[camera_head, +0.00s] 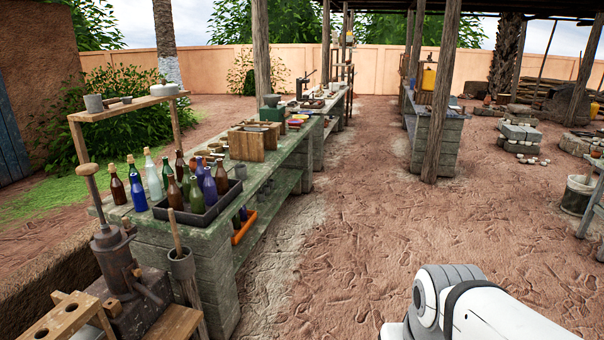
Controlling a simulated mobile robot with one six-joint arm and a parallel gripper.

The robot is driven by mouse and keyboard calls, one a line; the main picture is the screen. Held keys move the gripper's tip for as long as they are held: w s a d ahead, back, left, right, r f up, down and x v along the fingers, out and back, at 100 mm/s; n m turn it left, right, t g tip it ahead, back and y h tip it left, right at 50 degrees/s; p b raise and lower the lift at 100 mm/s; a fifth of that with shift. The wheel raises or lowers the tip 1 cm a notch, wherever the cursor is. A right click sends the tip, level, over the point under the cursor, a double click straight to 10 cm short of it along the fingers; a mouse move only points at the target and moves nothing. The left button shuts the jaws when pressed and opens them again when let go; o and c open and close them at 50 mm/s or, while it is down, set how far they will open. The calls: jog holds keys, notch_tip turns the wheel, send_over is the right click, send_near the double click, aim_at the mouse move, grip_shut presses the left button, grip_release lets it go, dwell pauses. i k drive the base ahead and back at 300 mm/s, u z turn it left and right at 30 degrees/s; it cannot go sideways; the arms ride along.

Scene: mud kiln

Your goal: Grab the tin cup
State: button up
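I cannot pick out the tin cup for certain. A grey cup-shaped vessel (93,103) stands upright on a raised wooden shelf (135,105) at the left; its material is unclear. Small round vessels (216,149) sit on the long workbench (220,222) behind the bottles, too small to tell apart. My gripper is not in view. Only a white link of my arm shows at the bottom right, over bare ground and away from the bench.
Several bottles stand in and beside a dark tray (207,213) on the bench. A bottle press (122,262) and wooden rack (62,318) fill the lower left. Posts (441,95) rise mid-scene. A bucket (577,195) stands at right. The dirt aisle (350,230) is clear.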

aim_at(240, 169)
jog(key=u, duration=0.2)
jog(key=i, duration=3.45)
jog(key=u, duration=0.15)
